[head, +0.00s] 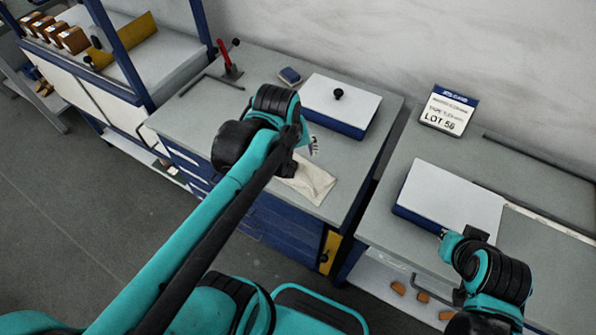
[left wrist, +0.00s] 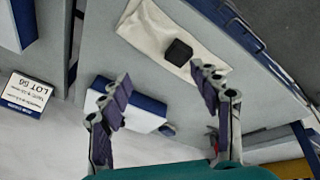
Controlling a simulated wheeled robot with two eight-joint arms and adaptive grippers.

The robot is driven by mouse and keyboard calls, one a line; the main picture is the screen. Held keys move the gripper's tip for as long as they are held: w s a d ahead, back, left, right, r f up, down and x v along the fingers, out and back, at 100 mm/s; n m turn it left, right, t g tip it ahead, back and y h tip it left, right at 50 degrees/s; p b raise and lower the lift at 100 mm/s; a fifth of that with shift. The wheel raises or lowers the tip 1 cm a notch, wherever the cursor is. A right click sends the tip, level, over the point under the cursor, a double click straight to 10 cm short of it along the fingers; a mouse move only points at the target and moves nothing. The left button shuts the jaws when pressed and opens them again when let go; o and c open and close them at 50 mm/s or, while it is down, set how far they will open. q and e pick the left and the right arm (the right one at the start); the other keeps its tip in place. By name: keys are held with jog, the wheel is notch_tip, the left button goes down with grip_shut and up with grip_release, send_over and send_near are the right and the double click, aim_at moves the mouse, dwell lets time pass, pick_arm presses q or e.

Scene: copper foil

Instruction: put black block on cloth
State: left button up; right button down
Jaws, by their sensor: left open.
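The black block (left wrist: 178,51) lies on the pale cloth (left wrist: 150,25) in the left wrist view, near the cloth's edge. In the head view the cloth (head: 314,184) lies on the left workbench, partly covered by my left arm, and the block is hidden there. My left gripper (head: 313,147) is above the bench beside the cloth. In the left wrist view its purple-padded fingers (left wrist: 162,76) are spread apart with nothing between them, and the block is clear of them. My right gripper (head: 446,236) is at the right bench; its fingers cannot be made out.
A white-topped blue box with a black knob (head: 339,94) and a small blue item (head: 289,75) stand behind the cloth. A red clamp (head: 231,66) is at the back left. A white-topped box (head: 452,196) and a LOT sign (head: 449,110) are on the right bench.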

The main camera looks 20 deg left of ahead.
pick_arm(q)
jog(key=s+d+f+m+t, duration=0.1)
jog(key=s+d+m+t, duration=0.2)
jog(key=m, duration=0.5)
jog(key=shift+s+d+f, duration=0.15)
jog(key=shift+s+d, duration=0.05)
jog(key=shift+s, duration=0.7)
